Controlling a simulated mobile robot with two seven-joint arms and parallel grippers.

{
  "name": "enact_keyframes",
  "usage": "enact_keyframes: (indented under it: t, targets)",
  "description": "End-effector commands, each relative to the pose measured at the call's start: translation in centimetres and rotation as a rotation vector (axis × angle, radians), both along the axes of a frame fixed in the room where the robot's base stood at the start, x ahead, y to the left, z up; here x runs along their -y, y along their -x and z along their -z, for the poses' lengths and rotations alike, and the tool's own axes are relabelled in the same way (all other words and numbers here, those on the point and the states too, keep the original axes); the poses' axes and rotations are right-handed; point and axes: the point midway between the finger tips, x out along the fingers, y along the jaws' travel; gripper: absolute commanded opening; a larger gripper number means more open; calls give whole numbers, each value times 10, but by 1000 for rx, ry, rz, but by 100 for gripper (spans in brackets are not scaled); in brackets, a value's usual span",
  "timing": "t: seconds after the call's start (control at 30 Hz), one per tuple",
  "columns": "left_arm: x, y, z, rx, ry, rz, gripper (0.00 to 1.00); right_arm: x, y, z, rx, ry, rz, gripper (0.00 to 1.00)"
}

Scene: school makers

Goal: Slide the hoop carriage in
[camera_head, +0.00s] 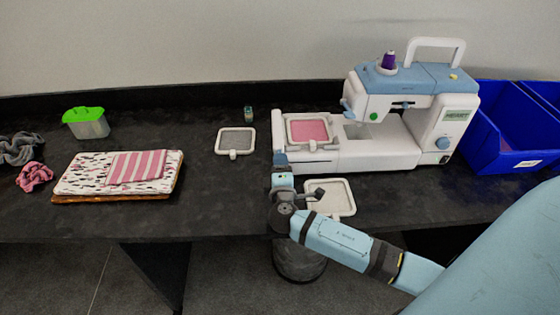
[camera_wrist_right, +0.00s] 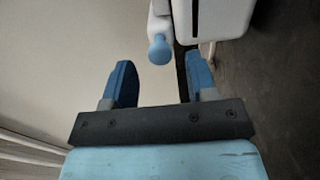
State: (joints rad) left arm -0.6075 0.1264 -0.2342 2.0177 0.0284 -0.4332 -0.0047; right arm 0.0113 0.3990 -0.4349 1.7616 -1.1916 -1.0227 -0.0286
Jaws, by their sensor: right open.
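The white and light-blue sewing machine (camera_head: 400,120) stands at the right of the table. A hoop with pink fabric (camera_head: 309,129) lies on the white hoop carriage (camera_head: 320,160) at the machine's left side. My right gripper (camera_head: 281,160) is at the carriage's left front end and points toward the back. In the right wrist view, the gripper (camera_wrist_right: 158,78) is open and empty. A round blue knob (camera_wrist_right: 160,49) on a white part lies just beyond the gap between the blue fingers, and I see no grip on it. My left gripper is out of view.
Empty hoops lie left of the machine (camera_head: 235,141) and in front of it (camera_head: 331,197), the latter beside my right wrist. Folded fabrics (camera_head: 80,176), a green-lidded box (camera_head: 86,123) and a small spool (camera_head: 248,114) are left. Blue bins (camera_head: 510,125) stand right.

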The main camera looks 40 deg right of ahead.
Motion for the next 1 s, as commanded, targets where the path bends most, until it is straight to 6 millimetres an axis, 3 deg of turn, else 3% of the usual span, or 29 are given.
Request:
enact_keyframes:
  t: [0.2, 0.5, 0.73, 1.0]
  targets:
    - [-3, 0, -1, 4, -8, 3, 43, 10, -16, 0, -1, 0, 1, 53]
    - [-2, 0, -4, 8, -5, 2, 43, 11, -18, 1, -1, -1, 0, 53]
    - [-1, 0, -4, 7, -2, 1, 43, 11, -18, 1, -2, -1, 0, 2]
    - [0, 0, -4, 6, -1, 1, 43, 15, -15, 1, -2, 0, 0, 0]
